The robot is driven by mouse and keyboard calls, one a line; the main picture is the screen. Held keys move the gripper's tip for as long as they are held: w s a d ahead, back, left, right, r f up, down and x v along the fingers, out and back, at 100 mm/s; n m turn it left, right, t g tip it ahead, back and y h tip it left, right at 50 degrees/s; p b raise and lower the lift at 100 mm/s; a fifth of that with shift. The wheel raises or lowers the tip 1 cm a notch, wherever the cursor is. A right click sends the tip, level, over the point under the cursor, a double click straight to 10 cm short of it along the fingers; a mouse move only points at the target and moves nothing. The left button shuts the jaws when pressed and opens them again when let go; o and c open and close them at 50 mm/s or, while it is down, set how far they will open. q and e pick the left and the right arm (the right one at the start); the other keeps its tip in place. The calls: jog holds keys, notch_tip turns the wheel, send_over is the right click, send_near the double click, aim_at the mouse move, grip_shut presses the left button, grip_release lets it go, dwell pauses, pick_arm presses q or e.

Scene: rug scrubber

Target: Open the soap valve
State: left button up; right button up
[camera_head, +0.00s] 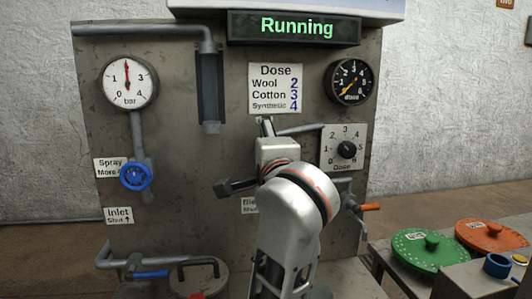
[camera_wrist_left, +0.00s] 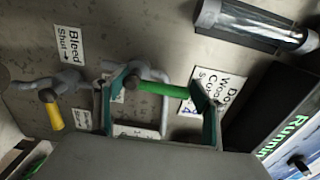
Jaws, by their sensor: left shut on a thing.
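The green lever handle (camera_wrist_left: 165,88) of a valve on the panel shows in the left wrist view. It points toward the Dose card, and its grey pipe fitting is at its other end. My left gripper (camera_wrist_left: 160,108) has its two teal fingers on either side of this handle, and it is shut on it. In the head view my left gripper (camera_head: 265,128) is at the panel just below the Dose card, and my arm hides the valve. No soap label is readable. My right gripper is not in view.
The grey panel (camera_head: 185,225) carries a pressure gauge (camera_head: 127,84), a blue wheel (camera_head: 135,175), a dose dial (camera_head: 346,150) and an orange-handled valve (camera_head: 370,207). The display (camera_head: 295,28) reads "Running". Green (camera_head: 430,250) and orange (camera_head: 492,235) lids are at lower right.

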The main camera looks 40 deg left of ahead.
pick_arm(q)
jog(key=shift+s+d+r, duration=0.1)
jog(key=shift+s+r, duration=0.05)
jog(key=shift+r, duration=0.5)
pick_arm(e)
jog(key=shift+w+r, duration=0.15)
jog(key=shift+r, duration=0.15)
pick_arm(q)
jog(key=o, duration=1.4)
jog(key=shift+o, duration=0.2)
jog(key=shift+f, duration=0.1)
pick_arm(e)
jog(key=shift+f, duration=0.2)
pick_arm(q)
jog(key=shift+f, duration=0.3)
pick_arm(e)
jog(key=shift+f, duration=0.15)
pick_arm(q)
jog(key=v, duration=0.7)
jog(key=shift+d, duration=0.2)
jog(key=shift+s, duration=0.1)
